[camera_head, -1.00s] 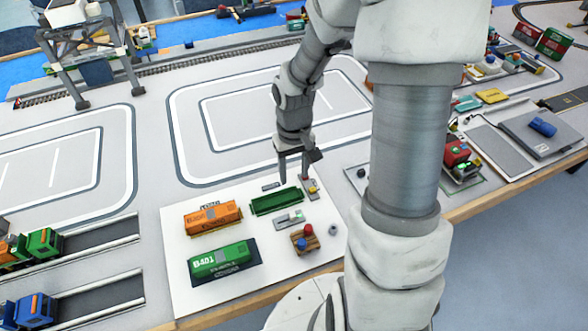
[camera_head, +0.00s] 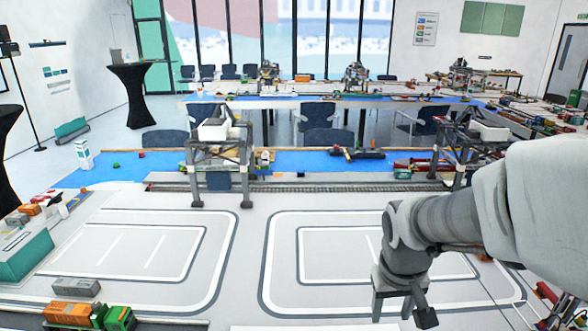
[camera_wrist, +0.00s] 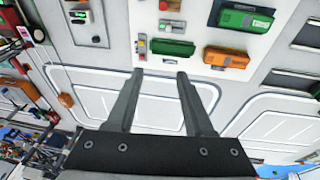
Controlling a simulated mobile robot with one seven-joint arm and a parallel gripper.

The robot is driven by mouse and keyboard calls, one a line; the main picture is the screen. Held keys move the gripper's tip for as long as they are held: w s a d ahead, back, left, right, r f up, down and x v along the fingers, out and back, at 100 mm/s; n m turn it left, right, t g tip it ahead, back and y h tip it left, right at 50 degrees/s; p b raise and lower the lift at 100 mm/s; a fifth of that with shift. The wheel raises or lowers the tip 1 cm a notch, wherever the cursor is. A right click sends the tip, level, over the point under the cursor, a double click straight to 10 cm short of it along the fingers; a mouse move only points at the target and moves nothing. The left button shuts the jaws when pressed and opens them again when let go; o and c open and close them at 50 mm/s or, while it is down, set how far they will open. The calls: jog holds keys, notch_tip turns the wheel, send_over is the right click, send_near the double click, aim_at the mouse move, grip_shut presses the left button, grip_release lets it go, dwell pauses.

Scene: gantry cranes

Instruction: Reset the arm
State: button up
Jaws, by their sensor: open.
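My arm reaches in from the right in the head view. My gripper (camera_head: 399,306) is low at the right of centre, pointing down over the white-lined table. In the wrist view my gripper (camera_wrist: 160,75) shows two fingers apart with nothing between them. Beyond the fingertips there is a white board with a dark green container (camera_wrist: 172,47), an orange container (camera_wrist: 226,58) and a light green container (camera_wrist: 245,18). The gripper is apart from all of them.
A gantry crane (camera_head: 216,160) stands behind the marked table, and another (camera_head: 470,145) stands behind my arm. The white-lined table middle is clear.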

jog(key=s+a+r+t+y, duration=0.1)
jog(key=s+a+r+t, duration=0.2)
jog(key=s+r, duration=0.7)
jog(key=shift+s+a+r, duration=0.15)
jog(key=shift+a+r, duration=0.05)
dwell(0.4)
